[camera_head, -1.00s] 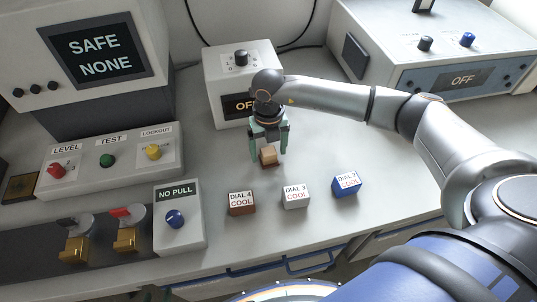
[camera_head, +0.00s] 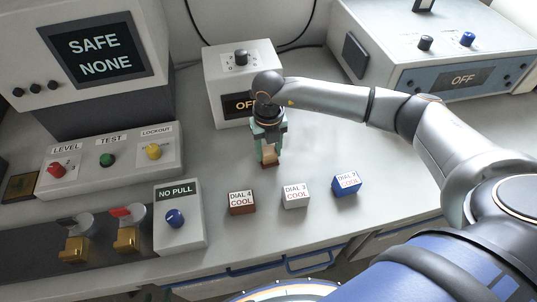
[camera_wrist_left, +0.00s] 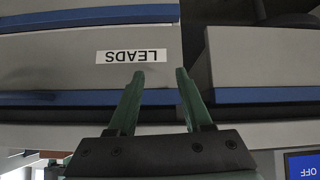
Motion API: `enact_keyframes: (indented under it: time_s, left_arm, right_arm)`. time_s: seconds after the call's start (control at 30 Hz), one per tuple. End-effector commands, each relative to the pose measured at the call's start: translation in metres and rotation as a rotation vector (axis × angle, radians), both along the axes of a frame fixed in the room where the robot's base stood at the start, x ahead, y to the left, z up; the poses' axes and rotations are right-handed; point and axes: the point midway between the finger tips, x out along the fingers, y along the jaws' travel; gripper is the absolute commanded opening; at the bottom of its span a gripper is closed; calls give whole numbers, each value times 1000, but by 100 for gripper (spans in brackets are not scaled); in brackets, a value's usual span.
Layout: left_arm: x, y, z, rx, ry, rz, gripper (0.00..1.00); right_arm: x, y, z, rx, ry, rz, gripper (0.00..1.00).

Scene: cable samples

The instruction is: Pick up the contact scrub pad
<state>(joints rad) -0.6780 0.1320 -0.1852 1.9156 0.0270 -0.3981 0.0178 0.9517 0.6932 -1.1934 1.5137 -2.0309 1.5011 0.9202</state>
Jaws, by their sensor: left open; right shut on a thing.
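The contact scrub pad (camera_head: 273,159), as I take it, is a small tan block with a reddish-brown underside, in the middle of the bench in the head view. My right gripper (camera_head: 269,155) points down from above with its green fingers shut on the pad, partly hiding it. The pad appears at or very near the bench top; I cannot tell if it touches. My left gripper (camera_wrist_left: 160,73) is open and empty in the left wrist view, in front of a drawer labelled LEADS (camera_wrist_left: 70,65).
The NO PULL box (camera_head: 187,238) is front left. A box with an amber display (camera_head: 211,75) stands behind. Bench right of the pad is clear.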

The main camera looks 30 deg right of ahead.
Motion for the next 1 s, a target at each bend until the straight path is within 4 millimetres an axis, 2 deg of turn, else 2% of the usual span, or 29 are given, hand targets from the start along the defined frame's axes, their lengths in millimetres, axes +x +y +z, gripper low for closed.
enact_keyframes:
  time_s: [0.37, 0.53, 0.7, 1.0]
  left_arm:
    - [0, 0, 0, -1, 0, -1, 50]
    - [0, -1, -1, -1, 0, -1, 50]
    - [0, -1, -4, -1, 3, -2, 50]
    - [0, -2, -2, -1, 3, -2, 50]
  right_arm:
    - [0, 0, 1, 0, -1, 0, 0]
    - [1, 0, 10, 1, -2, 1, 0]
    - [1, 0, 33, 1, -5, 1, 0]
    - [-32, 29, 83, 2, -5, 5, 0]
